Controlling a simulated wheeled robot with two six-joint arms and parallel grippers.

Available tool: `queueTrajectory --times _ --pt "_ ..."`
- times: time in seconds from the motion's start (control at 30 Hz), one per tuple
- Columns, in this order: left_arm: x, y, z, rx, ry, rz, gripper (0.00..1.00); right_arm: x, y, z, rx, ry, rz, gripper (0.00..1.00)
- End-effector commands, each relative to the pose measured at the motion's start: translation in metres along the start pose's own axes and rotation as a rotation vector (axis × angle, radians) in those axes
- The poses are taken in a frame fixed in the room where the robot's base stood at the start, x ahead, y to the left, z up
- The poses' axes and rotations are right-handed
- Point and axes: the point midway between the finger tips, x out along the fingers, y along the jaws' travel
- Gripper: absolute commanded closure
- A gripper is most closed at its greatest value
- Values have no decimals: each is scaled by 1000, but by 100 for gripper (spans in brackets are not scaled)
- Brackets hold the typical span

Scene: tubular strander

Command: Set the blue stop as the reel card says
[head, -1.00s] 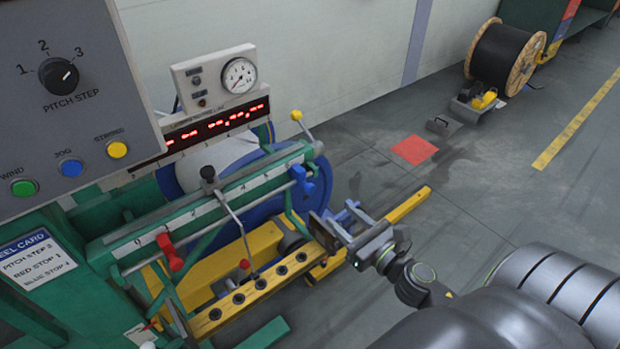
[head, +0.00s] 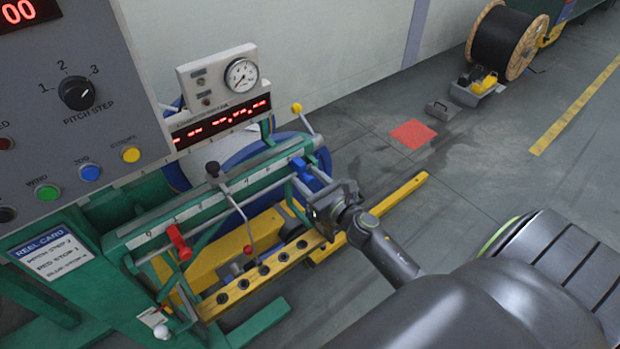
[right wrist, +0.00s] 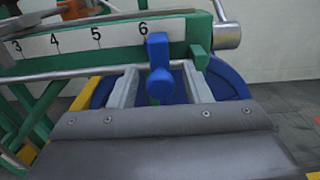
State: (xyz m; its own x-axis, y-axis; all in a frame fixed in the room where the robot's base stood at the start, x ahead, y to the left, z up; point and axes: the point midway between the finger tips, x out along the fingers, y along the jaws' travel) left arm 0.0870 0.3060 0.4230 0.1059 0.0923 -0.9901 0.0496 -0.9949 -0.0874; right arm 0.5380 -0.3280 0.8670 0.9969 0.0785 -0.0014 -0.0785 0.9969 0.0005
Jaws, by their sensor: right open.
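The blue stop (head: 301,168) sits on the rail near the right end of the number scale. In the right wrist view the blue stop (right wrist: 158,52) is just right of the 6 mark, with its round knob hanging below. My right gripper (head: 309,183) is open at the blue stop. In the right wrist view the two fingers of the right gripper (right wrist: 160,84) are on either side of the knob, with gaps showing. The reel card (head: 53,254) is at the lower left; its blue stop line looks like 4, but is blurred. My left gripper is out of view.
The red stop (head: 179,243) is farther left on the same rail. A yellow bar (head: 398,202) extends right of the machine. The control panel (head: 60,135) stands at the left.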

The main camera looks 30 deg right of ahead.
Motion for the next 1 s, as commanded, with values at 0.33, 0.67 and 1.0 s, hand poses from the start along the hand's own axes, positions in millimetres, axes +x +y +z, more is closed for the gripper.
queueTrajectory --times 0.33,0.67,1.0 --pt "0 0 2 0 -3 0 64 0 0 0 0 0 0 77" --pt "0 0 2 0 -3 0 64 0 0 0 0 0 0 100" --pt "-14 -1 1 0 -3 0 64 0 44 2 6 -1 0 100"
